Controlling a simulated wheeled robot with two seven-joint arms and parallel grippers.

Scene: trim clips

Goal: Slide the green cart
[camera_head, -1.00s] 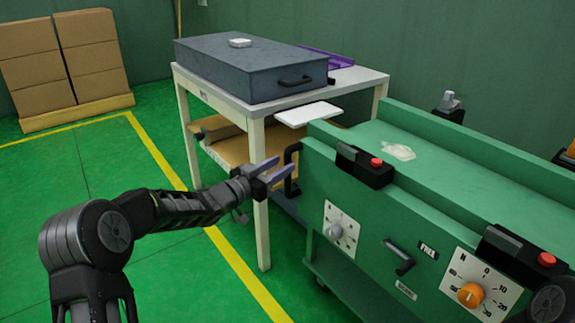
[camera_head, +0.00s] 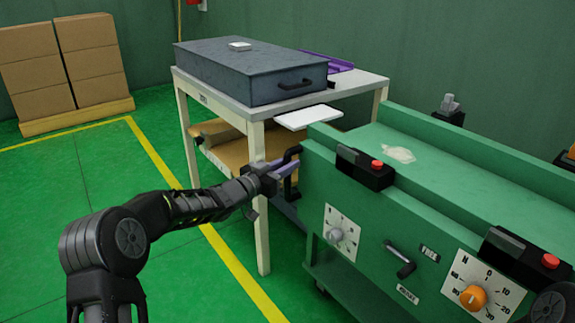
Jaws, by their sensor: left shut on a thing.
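The green cart (camera_head: 350,203) stands at the right, with dials, black boxes with red buttons and a flat green top. A black handle (camera_head: 291,177) sticks out from its left end. My left gripper (camera_head: 284,166) is at this handle, its purple-grey fingers shut on it. The fingertips are partly hidden by the handle. My right gripper is not in view; only a dark round part shows at the lower right edge.
A white table (camera_head: 377,82) with a grey case (camera_head: 250,70) stands behind the cart's left end. A white plate (camera_head: 308,116) juts out between table and cart. Stacked boxes (camera_head: 92,60) stand at the far left. The green floor at left is clear.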

